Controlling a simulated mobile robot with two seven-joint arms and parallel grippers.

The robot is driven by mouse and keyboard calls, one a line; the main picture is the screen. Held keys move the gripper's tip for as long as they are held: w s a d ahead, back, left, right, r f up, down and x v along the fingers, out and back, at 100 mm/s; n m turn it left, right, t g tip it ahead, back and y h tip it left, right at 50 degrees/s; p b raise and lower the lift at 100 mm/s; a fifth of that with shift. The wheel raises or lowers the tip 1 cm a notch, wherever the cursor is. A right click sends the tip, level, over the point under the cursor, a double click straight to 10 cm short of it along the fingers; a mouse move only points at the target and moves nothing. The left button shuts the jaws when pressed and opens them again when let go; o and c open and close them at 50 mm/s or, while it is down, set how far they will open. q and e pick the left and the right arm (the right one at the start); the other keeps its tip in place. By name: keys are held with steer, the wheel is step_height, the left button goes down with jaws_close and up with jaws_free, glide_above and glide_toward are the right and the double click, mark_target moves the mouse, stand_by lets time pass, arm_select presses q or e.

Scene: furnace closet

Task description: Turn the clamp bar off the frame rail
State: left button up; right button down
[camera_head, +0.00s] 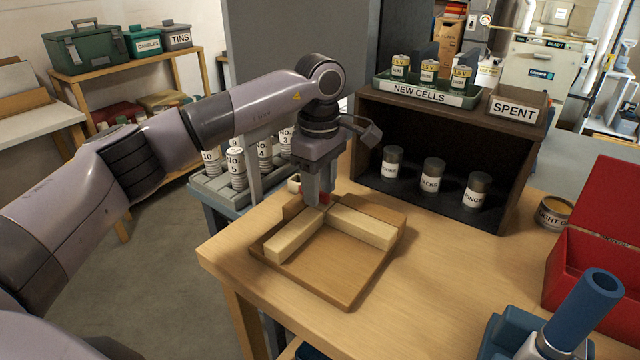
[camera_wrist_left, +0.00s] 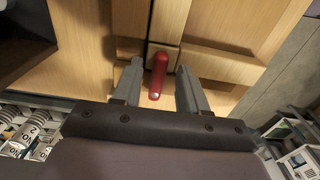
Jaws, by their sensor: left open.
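The red clamp bar (camera_wrist_left: 159,75) lies between the two fingers of my left gripper (camera_wrist_left: 158,84) in the left wrist view, with a gap on each side. In the head view only a bit of red clamp bar (camera_head: 325,198) shows by the fingertips. My left gripper (camera_head: 319,196) is open and points down at the back corner of the wooden frame. Two pale frame rails, a left one (camera_head: 293,236) and a right one (camera_head: 362,226), meet near that corner on a brown board (camera_head: 335,285). The fingers partly hide the corner. My right gripper is not in view.
A dark shelf box (camera_head: 510,170) with several small jars stands behind on the bench, with a New Cells tray (camera_head: 425,92) on top. A red box (camera_head: 595,295), a can (camera_head: 553,212) and a blue device (camera_head: 590,300) are at right. Bench between is clear.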

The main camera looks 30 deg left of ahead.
arm_select(q)
steer(key=shift+f, duration=0.1)
jaws_close()
